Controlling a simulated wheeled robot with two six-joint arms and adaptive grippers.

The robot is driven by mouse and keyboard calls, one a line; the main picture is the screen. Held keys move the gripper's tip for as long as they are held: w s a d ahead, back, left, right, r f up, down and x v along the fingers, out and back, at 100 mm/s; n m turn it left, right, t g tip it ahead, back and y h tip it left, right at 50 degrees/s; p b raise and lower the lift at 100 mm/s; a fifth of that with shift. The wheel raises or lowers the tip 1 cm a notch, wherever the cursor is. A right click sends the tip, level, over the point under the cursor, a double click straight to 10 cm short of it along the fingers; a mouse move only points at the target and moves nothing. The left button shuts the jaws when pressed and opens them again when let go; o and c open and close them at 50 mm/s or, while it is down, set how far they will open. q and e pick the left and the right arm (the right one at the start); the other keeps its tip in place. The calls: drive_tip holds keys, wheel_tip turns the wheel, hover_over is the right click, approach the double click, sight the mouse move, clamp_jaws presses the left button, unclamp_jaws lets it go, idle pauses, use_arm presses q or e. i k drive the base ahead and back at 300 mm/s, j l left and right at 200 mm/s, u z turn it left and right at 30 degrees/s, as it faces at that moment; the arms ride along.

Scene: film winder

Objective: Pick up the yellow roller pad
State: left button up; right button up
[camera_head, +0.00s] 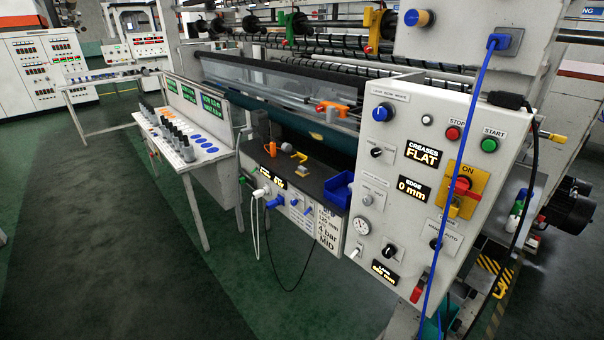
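A small yellow piece (300,156), which looks like the yellow roller pad, lies on the dark shelf (316,178) at the front of the film winder, near the middle of the view. It is small in the picture, so its exact shape is hard to tell. Neither my left nor my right gripper is in view.
Next to the yellow piece are an orange object (271,149), a small beige block (302,171) and a blue bin (338,189). A grey control panel (405,130) stands to the right, with a hanging blue cable (462,150). The green floor (110,240) at left is clear.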

sight(302, 171)
drive_tip(key=i+j+z, duration=0.15)
drive_tip(key=i+z, duration=0.15)
drive_tip(key=i, duration=0.3)
drive_tip(key=i+j+z, duration=0.3)
drive_tip(key=i, duration=0.25)
drive_tip(key=i+j+z, duration=0.25)
drive_tip(key=i+j, duration=0.15)
drive_tip(key=i, duration=0.15)
